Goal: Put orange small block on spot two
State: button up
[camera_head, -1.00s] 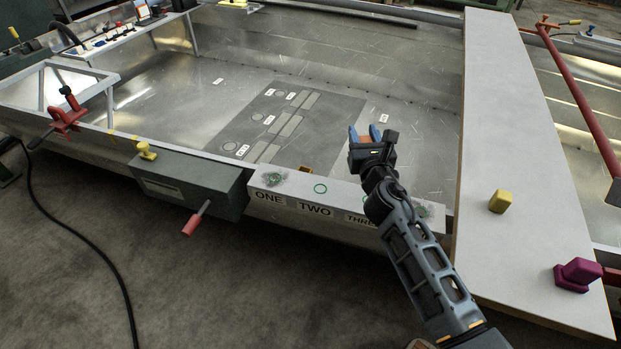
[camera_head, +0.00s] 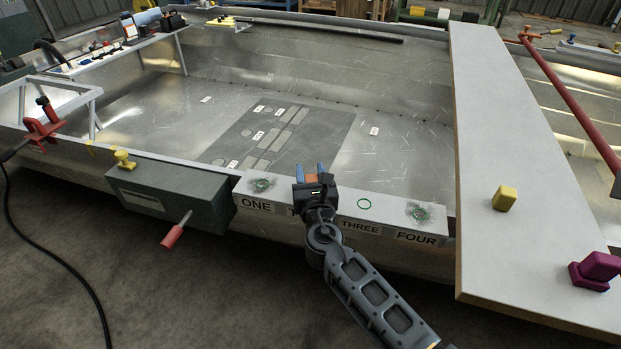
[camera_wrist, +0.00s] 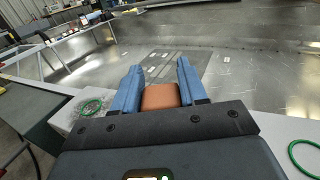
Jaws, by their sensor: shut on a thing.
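My gripper (camera_head: 309,177) is over the white ledge with the labels ONE to FOUR, at the place of label TWO. Its blue fingers are shut on the orange small block (camera_wrist: 160,96), which shows between them in the wrist view. In the head view only a bit of the block (camera_head: 311,178) shows. Spot two and most of its label are hidden behind my gripper and wrist. I cannot tell whether the block touches the ledge (camera_head: 338,198).
Spot one (camera_head: 261,185) and spot four (camera_head: 418,213) have green rings with scribbled marks. Spot three (camera_head: 364,203) is a bare green ring. A green box with a red handle (camera_head: 172,236) is at left. A white board (camera_head: 487,140) with a yellow block (camera_head: 504,198) is at right.

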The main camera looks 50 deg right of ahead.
jog(key=o, duration=1)
jog(key=shift+f, duration=0.1)
jog(key=shift+o, duration=0.2)
jog(key=v, duration=1.2)
